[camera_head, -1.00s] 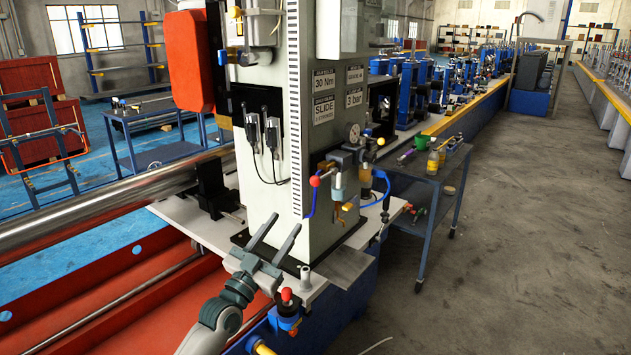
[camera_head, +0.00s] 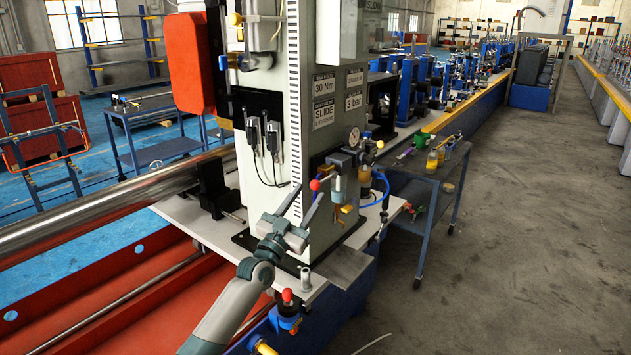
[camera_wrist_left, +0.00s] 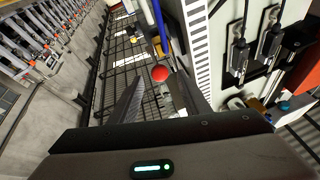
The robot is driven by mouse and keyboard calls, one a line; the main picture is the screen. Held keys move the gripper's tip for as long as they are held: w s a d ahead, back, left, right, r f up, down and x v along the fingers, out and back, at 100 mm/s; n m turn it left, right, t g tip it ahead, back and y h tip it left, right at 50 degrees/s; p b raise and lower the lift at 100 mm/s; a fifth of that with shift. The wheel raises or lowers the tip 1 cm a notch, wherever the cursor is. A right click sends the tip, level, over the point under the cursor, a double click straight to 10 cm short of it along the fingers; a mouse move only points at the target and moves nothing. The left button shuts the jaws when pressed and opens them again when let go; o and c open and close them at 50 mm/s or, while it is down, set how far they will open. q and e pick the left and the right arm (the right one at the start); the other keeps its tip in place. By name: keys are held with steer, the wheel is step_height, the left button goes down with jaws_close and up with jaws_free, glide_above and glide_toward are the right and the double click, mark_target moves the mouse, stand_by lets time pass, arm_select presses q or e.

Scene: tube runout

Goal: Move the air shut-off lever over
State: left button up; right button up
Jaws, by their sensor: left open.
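A lever with a red ball knob (camera_head: 315,185) sticks out from the left side of the air unit on the grey machine column. In the left wrist view the red knob (camera_wrist_left: 160,73) shows between the fingertips, and I cannot tell whether it is still beyond them. My left gripper (camera_head: 309,191) is open, its fingers pointing up at the knob, with nothing seen held. It also shows at the bottom of the left wrist view (camera_wrist_left: 160,82). A yellow handle (camera_head: 347,208) hangs below the air unit. My right gripper is not in view.
The machine column (camera_head: 270,85) stands close to my left gripper. A pressure gauge (camera_head: 353,137) and a blue hose (camera_head: 382,190) are beside the lever. A blue cart (camera_head: 430,195) stands right; the floor beyond is clear.

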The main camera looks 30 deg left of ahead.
mark_target(313, 189)
arm_select(q)
steer(key=shift+p+x, duration=0.35)
steer(key=shift+x, duration=2.3)
jaws_close()
